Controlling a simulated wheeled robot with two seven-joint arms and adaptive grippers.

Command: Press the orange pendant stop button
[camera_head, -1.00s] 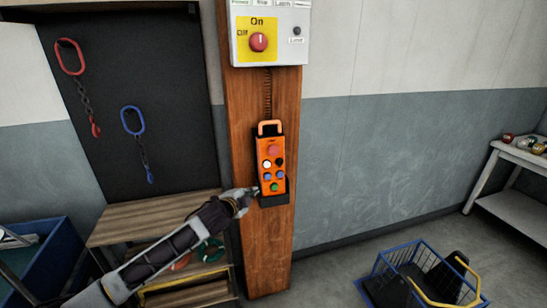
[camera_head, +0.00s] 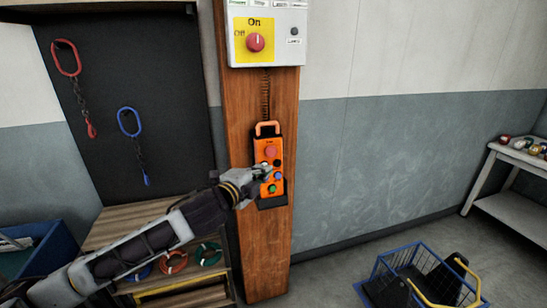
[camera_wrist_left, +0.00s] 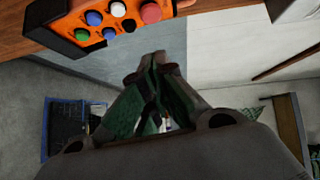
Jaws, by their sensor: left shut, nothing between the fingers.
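The orange pendant (camera_head: 262,157) hangs upright in a dark holder on the wooden post. Its large red stop button (camera_head: 271,151) is near its top, with several smaller buttons below. My left gripper (camera_head: 268,171) is shut and empty, in front of the pendant's middle, a little below the red button, and hides some small buttons. I cannot tell whether it touches the pendant. In the left wrist view, the pendant (camera_wrist_left: 101,14) lies at the top, with the red button (camera_wrist_left: 151,12) beyond my shut fingertips (camera_wrist_left: 155,58). My right gripper is not in view.
A switch box (camera_head: 268,32) with a red knob on yellow is above the pendant on the wooden post (camera_head: 266,245). Hooks with chains hang on the dark board (camera_head: 105,90) at left. A shelf (camera_head: 165,212) stands below; a blue basket (camera_head: 420,275) is at right on the floor.

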